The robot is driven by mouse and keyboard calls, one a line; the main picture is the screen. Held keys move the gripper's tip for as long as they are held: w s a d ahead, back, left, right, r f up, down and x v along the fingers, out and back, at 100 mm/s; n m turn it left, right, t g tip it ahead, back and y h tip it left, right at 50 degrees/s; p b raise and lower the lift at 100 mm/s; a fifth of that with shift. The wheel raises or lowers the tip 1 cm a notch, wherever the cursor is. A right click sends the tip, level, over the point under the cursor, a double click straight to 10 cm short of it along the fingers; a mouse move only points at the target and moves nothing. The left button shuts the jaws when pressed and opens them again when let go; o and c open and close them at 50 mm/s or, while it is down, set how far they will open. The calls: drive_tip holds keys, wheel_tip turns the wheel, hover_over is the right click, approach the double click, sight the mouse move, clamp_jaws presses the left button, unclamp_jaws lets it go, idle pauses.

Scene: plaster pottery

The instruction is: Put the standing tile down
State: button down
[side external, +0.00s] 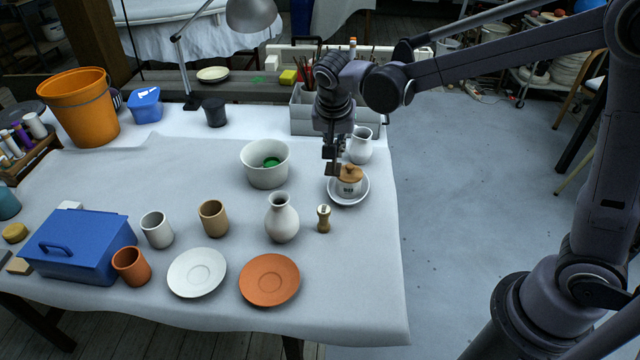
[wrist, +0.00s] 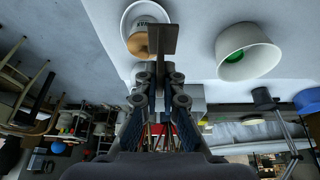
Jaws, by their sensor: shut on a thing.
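My gripper (side external: 332,152) is shut on a small dark brown tile (side external: 333,168). The tile sticks out beyond the fingertips and hangs just left of a lidded jar (side external: 349,188), near its lid. In the wrist view the tile (wrist: 164,39) shows in front of my gripper (wrist: 160,68) and overlaps part of the jar's wooden lid (wrist: 139,46). I cannot tell whether tile and lid touch. The jar stands on a white saucer (side external: 334,198).
A white bowl (side external: 265,174) with something green inside stands left of the saucer. A white pitcher (side external: 361,150) is close behind it. A vase (side external: 282,220) and a small wooden-and-white piece (side external: 324,219) stand in front. The cloth (side external: 355,270) at front right is clear.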

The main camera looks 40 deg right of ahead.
drive_tip(key=s+a+f, duration=0.2)
drive_tip(key=s+f, duration=0.1)
drive_tip(key=s, duration=1.4)
drive_tip(key=shift+n, duration=0.3)
drive_tip(key=shift+a+f, duration=2.7)
drive_tip(key=shift+a, duration=0.2)
drive_tip(key=shift+a+f, duration=2.7)
drive_tip(key=shift+a, duration=0.15)
drive_tip(key=shift+f, duration=0.15)
drive_tip(key=c, duration=1.5)
unclamp_jaws()
